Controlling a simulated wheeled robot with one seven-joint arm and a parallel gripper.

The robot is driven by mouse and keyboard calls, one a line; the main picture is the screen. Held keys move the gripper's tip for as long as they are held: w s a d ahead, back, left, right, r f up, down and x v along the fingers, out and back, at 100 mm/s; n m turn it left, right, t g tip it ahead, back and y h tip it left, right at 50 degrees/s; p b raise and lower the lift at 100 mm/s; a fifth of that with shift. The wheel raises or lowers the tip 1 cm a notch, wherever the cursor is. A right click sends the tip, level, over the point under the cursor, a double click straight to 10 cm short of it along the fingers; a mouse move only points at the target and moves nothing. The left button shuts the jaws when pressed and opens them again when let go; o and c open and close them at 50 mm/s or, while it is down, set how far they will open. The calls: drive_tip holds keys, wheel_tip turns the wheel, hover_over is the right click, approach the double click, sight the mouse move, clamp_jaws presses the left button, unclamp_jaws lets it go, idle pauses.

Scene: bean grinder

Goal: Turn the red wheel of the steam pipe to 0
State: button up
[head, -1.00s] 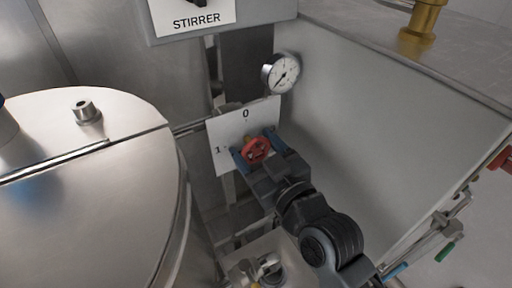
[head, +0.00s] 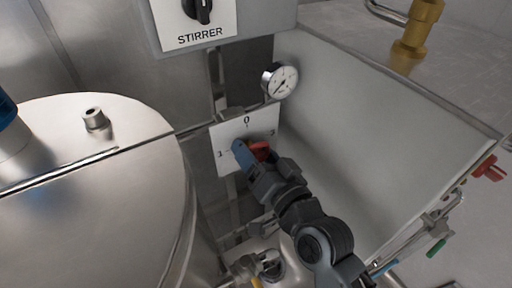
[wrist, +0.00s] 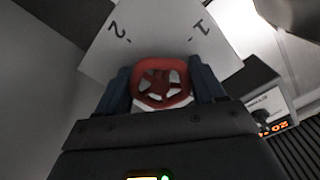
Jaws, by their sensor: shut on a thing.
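The red wheel (head: 260,149) stands in front of a white plate (head: 229,134) marked 0 at the top, 1 at the left and 2 at the right. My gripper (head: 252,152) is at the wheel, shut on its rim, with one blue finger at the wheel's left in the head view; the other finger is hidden. In the wrist view the spoked wheel (wrist: 163,68) sits between the two blue fingers (wrist: 163,84), and the plate's 1 and 2 show beyond it. The wheel's pointer cannot be made out.
A round pressure gauge (head: 280,81) is above the plate. A STIRRER switch panel (head: 201,39) is higher up. A large steel vessel (head: 110,190) fills the left, and a grey sloping panel (head: 370,125) stands close on the right.

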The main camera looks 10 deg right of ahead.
sight(257, 158)
drive_tip(key=m+p, duration=0.1)
drive_tip(key=m, duration=0.2)
drive_tip(key=shift+a+m, duration=0.1)
drive_tip(key=shift+m, duration=0.3)
drive_tip(key=shift+f+m+p, duration=0.1)
drive_tip(key=shift+m+p, duration=0.85)
drive_tip(key=shift+m, duration=0.95)
drive_tip(key=o, duration=1)
drive_tip(key=b+v, duration=0.2)
drive_tip(key=v, duration=0.4)
drive_tip(key=shift+s, duration=0.35)
drive_tip(key=shift+s+d, duration=0.35)
drive_tip(key=shift+s, duration=0.2)
